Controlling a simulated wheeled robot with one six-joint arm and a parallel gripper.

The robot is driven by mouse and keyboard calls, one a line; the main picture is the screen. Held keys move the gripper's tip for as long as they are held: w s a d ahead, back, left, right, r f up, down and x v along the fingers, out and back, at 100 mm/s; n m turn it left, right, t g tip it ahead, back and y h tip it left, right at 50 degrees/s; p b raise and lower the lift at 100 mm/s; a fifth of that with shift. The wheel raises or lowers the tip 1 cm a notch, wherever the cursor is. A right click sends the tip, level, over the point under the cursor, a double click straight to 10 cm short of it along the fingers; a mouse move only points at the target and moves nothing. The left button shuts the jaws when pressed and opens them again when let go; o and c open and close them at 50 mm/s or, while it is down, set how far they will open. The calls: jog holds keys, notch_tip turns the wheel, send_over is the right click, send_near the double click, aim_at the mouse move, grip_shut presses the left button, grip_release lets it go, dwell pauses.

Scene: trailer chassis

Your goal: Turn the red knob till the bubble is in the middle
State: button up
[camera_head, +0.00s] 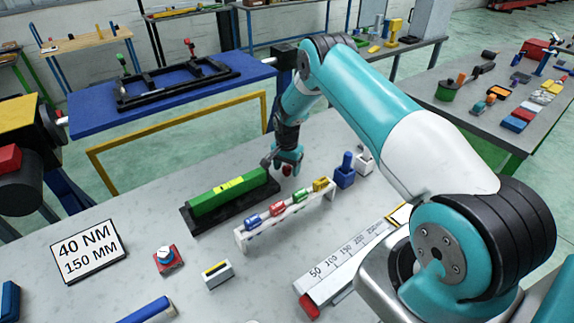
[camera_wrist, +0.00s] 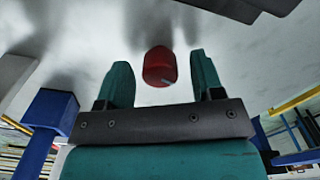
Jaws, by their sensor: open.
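A long green level (camera_head: 208,203) with a yellow-green vial (camera_head: 230,186) lies on a black base (camera_head: 205,224) on the grey bench. The bubble is too small to make out. The red knob (camera_head: 287,170) is at the level's right end, partly hidden by my gripper (camera_head: 289,157). In the wrist view the red knob (camera_wrist: 159,67) shows a pale mark on its lower right. My gripper (camera_wrist: 159,60) is open, one teal finger on each side of the knob's near part. Gaps show between both fingers and the knob.
A white rack (camera_head: 240,238) with several coloured cylinders stands in front of the level. A blue block (camera_head: 345,172) and a white block (camera_head: 364,160) stand right of my gripper. A sign (camera_head: 88,252) and a red-based dial (camera_head: 167,258) are at left. A ruler (camera_head: 345,262) lies at front right.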

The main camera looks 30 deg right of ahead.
jog(key=shift+c, duration=0.4)
jog(key=c, duration=0.8)
jog(key=shift+c, duration=0.2)
jog(key=shift+f+n+b, duration=0.15)
jog(key=shift+n+b, duration=0.15)
jog(key=shift+b, duration=0.25)
jog(key=shift+f+n+b, duration=0.1)
jog(key=shift+n+b, duration=0.5)
jog(key=shift+b, duration=0.15)
jog(key=n+b, duration=0.2)
jog(key=shift+b, duration=0.4)
jog(key=n+b, duration=0.3)
jog(key=n, duration=0.1)
jog(key=shift+n, duration=0.4)
jog(key=shift+r+n+b, duration=0.2)
jog(key=shift+n+b, duration=0.8)
jog(key=shift+n, duration=0.5)
